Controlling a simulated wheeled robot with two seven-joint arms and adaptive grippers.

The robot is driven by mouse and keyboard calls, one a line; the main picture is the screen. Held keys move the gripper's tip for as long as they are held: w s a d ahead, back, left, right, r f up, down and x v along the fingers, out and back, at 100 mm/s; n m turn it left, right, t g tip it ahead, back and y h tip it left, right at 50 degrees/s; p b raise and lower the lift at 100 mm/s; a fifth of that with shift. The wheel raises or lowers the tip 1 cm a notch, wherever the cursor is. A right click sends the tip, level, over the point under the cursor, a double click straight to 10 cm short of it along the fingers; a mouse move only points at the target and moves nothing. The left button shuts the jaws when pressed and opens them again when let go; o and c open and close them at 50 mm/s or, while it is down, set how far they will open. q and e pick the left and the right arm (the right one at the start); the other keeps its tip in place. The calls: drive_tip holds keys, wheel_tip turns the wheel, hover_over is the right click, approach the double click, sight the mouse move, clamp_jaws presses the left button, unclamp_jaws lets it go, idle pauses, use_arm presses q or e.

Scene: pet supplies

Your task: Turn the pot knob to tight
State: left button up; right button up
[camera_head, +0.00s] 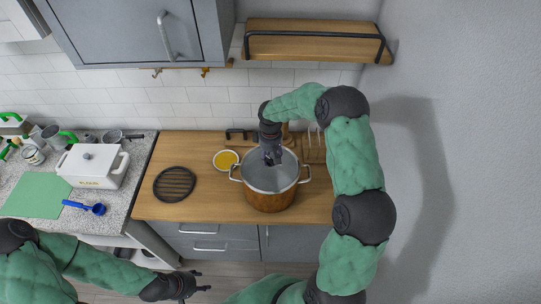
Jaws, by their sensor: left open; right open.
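A copper-coloured pot (268,200) with a silvery inside and two side handles stands on the wooden counter. It looks open at the top, and I see no lid or knob on it. My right gripper (273,158) points down over the pot's far inner side, open; whether it touches the pot I cannot tell. My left gripper (193,285) is open and empty, low in front of the counter's drawers.
A round dark trivet (174,184) and a bowl with yellow contents (226,160) are left of the pot. A white box-shaped container (93,165), a blue scoop (85,206) and a green mat (36,195) lie on the left counter. A wooden shelf (315,40) hangs above.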

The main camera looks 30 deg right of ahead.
drive_tip(key=shift+c, duration=0.3)
clamp_jaws()
drive_tip(key=shift+f, duration=0.1)
